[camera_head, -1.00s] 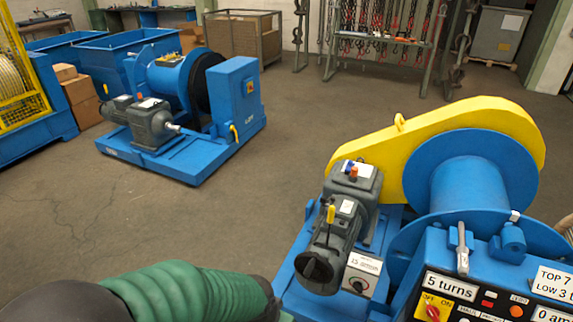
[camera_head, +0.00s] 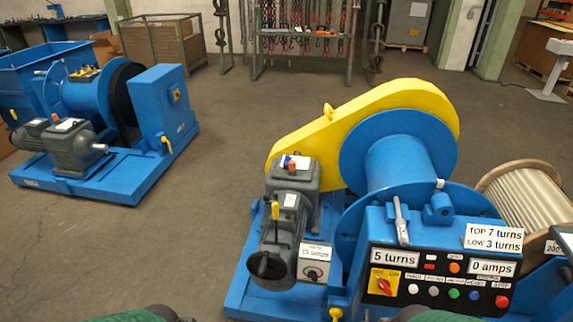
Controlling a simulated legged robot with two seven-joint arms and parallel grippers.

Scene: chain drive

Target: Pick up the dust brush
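I cannot make out a dust brush in the head view. A blue winch (camera_head: 398,165) with a yellow chain guard (camera_head: 340,128) and a grey gear motor (camera_head: 289,215) stands in front of me. Its black control panel (camera_head: 440,284) faces me, reading "5 turns" and "0 amps". A grey upright handle-like piece (camera_head: 401,222) stands on top of the panel box; I cannot tell what it is. Only small green parts of my two arms show at the bottom edge. Neither gripper's fingers are in view.
A second blue winch (camera_head: 105,135) stands at the left. A pale wooden reel (camera_head: 525,198) is at the right. A rack of hanging chains (camera_head: 305,35) and a mesh crate (camera_head: 165,42) are at the back. The floor (camera_head: 235,105) between the winches is clear.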

